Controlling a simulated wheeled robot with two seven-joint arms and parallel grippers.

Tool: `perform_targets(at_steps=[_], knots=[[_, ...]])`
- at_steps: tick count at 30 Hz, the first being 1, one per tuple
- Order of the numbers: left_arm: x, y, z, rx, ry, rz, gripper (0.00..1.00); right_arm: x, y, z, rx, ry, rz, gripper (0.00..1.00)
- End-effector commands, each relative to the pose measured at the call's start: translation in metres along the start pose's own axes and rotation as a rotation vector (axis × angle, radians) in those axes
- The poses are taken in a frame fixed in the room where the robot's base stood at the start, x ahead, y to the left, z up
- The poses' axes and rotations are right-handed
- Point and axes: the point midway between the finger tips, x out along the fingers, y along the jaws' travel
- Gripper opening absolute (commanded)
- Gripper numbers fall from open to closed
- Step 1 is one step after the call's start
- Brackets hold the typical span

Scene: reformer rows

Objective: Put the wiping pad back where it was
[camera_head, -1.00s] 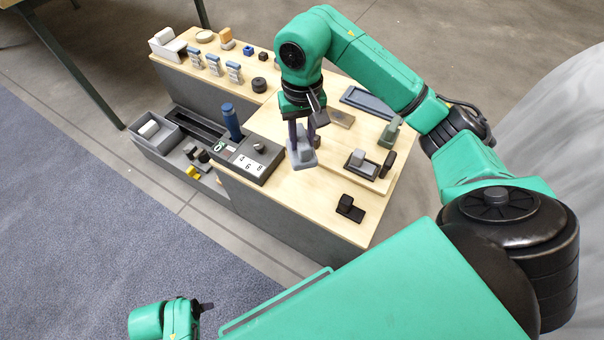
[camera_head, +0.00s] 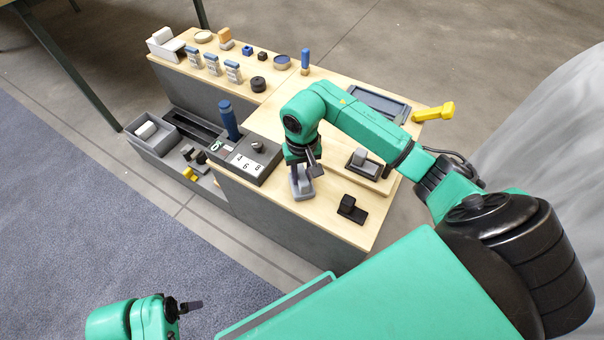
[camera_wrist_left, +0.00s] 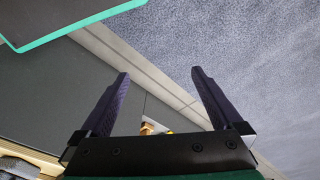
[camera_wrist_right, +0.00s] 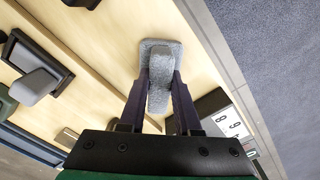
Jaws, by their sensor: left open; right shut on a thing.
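The wiping pad (camera_head: 302,189) is a grey block with a raised grip, near the front edge of the wooden bench top. My right gripper (camera_head: 300,170) is shut on its grip from above. In the right wrist view the pad (camera_wrist_right: 161,50) sits between my two fingers over pale wood, near the bench edge. I cannot tell whether its underside touches the wood. My left gripper (camera_head: 188,306) is low at the front left, away from the bench; in the left wrist view its fingers are apart and empty above the floor.
A dark box with number cards (camera_head: 247,162) stands left of the pad. A black block (camera_head: 350,209) is to its right. A grey-handled block (camera_head: 362,160) lies on a raised board behind. A yellow-handled tool (camera_head: 434,112) is at the far right. Bare wood lies between pad and black block.

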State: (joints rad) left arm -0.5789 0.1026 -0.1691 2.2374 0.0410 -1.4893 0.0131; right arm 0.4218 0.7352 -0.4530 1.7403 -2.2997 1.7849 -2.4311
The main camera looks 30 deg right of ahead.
Motion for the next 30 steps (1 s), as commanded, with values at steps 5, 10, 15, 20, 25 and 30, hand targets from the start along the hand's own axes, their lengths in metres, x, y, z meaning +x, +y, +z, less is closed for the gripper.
perform_targets(at_steps=[5, 10, 15, 20, 25, 30], knots=[[-0.002, 0.0, 0.0, 0.001, 0.002, 0.001, 1.0, 0.001, 0.0, 0.0, 0.0, 0.0, 0.0, 0.61], [-0.002, 0.0, 0.0, 0.001, 0.002, 0.001, 1.0, 0.001, 0.0, 0.0, 0.0, 0.0, 0.0, 0.61], [-0.004, 0.0, -0.002, 0.0, 0.006, 0.001, 1.0, -0.002, 0.0, 0.0, 0.001, 0.0, -0.001, 0.61], [0.017, -0.003, 0.003, -0.005, -0.011, -0.007, 1.0, -0.034, 0.001, -0.002, 0.0, 0.006, 0.001, 0.61], [0.039, -0.006, 0.008, -0.011, -0.018, -0.016, 1.0, -0.083, 0.001, -0.002, 0.001, 0.006, 0.002, 0.61], [0.055, -0.009, 0.012, -0.015, -0.02, -0.022, 1.0, -0.115, 0.0, -0.001, 0.001, 0.002, 0.001, 0.61]])
